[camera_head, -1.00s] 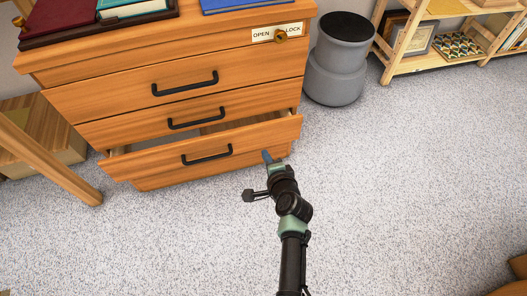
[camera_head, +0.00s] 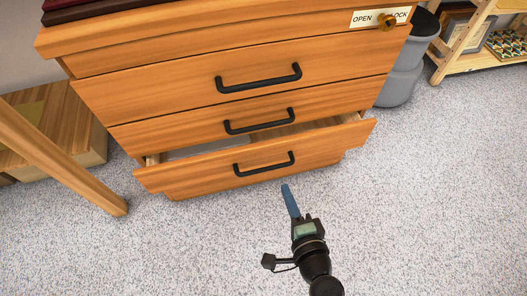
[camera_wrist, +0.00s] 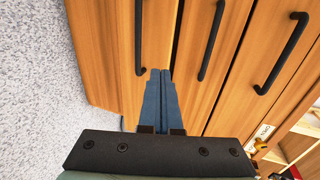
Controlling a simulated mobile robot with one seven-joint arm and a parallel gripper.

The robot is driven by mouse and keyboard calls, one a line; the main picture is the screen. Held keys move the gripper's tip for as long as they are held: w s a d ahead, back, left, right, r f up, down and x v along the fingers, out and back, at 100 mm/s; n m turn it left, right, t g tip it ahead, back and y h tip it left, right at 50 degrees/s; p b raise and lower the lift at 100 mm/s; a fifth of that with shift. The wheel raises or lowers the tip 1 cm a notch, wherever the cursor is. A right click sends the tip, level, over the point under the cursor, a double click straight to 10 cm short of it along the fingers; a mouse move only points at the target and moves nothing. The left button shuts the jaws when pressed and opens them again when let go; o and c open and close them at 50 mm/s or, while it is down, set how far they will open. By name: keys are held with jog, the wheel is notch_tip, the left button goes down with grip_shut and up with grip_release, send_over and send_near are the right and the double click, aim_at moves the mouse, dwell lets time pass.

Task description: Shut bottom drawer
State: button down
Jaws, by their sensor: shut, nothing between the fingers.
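The bottom drawer (camera_head: 225,172) of the wooden cabinet stands partly open in the head view, with its front pulled out past the drawers above and a gap showing behind its top edge. It has a black bar handle (camera_head: 264,164). My gripper (camera_head: 286,187) has its blue fingers shut and empty, in front of and below the drawer's right half, pointing at the cabinet. In the wrist view the shut fingers (camera_wrist: 159,72) point at the drawer fronts, near the bottom drawer's handle (camera_wrist: 139,38). I cannot tell whether they touch wood.
Two upper drawers with black handles (camera_head: 258,77) look shut. A lock plate with a brass knob (camera_head: 387,20) is at the top right. A grey bin (camera_head: 402,82) stands right of the cabinet. A slanted wooden leg (camera_head: 60,160) is at the left. The speckled floor in front is clear.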

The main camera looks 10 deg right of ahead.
jog(key=b, duration=0.3)
send_near(269, 142)
jog(key=w+f, duration=0.3)
jog(key=shift+w+a+f, duration=0.1)
jog(key=shift+w, duration=1)
jog(key=w+b, duration=0.1)
jog(key=w, duration=0.4)
jog(key=shift+a, duration=0.1)
jog(key=shift+w+r, duration=0.1)
jog(key=shift+r, duration=0.15)
jog(key=shift+a+f, duration=0.1)
